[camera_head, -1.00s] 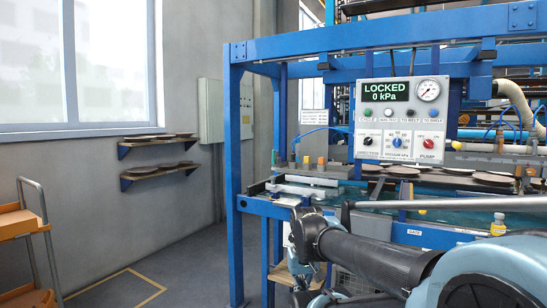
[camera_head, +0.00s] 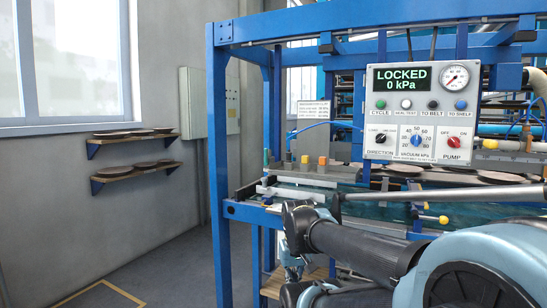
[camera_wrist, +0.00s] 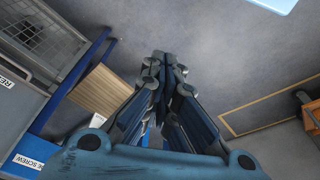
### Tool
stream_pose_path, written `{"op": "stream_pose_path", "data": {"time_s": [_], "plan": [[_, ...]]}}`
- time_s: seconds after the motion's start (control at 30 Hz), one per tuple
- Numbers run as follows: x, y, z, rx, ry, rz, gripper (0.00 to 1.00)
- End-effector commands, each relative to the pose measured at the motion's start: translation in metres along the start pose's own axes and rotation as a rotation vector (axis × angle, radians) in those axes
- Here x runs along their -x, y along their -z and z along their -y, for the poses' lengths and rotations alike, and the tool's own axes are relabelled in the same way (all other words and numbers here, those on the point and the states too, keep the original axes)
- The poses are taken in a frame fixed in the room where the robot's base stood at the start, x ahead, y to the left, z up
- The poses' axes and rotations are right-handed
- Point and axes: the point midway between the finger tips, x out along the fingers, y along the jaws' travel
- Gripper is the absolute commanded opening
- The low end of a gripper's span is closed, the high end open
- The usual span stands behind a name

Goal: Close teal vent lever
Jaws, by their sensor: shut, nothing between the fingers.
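I cannot make out a teal vent lever in either view. The blue machine frame (camera_head: 220,170) carries a control panel (camera_head: 421,112) whose display reads LOCKED, 0 kPa. A lever with a yellow knob (camera_head: 443,219) sticks out at the front of the machine, below the panel. My gripper (camera_wrist: 165,62) is shut and empty in the wrist view, with its fingers pointing over the grey floor. In the head view my dark arm crosses the lower right and hides part of the machine front.
A wooden board (camera_wrist: 100,95) and a wire mesh bin (camera_wrist: 38,38) are left of my gripper in the wrist view. Wall shelves (camera_head: 130,170) hold round plates. A grey cabinet (camera_head: 209,105) hangs on the wall. The floor (camera_head: 165,255) left of the frame is clear.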

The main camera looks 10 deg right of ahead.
Motion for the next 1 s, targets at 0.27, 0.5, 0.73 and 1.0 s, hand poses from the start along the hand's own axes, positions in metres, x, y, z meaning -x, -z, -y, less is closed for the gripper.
{"op": "stream_pose_path", "data": {"time_s": [0.27,0.5,0.73,1.0], "plan": [[0.035,0.022,0.003,-0.176,0.048,-0.014,0.00],[0.109,0.109,0.007,-0.686,0.189,0.003,0.00],[0.179,0.203,-0.005,-1.200,0.340,0.063,0.00],[0.255,0.315,-0.044,-1.786,0.528,0.198,0.00]]}}
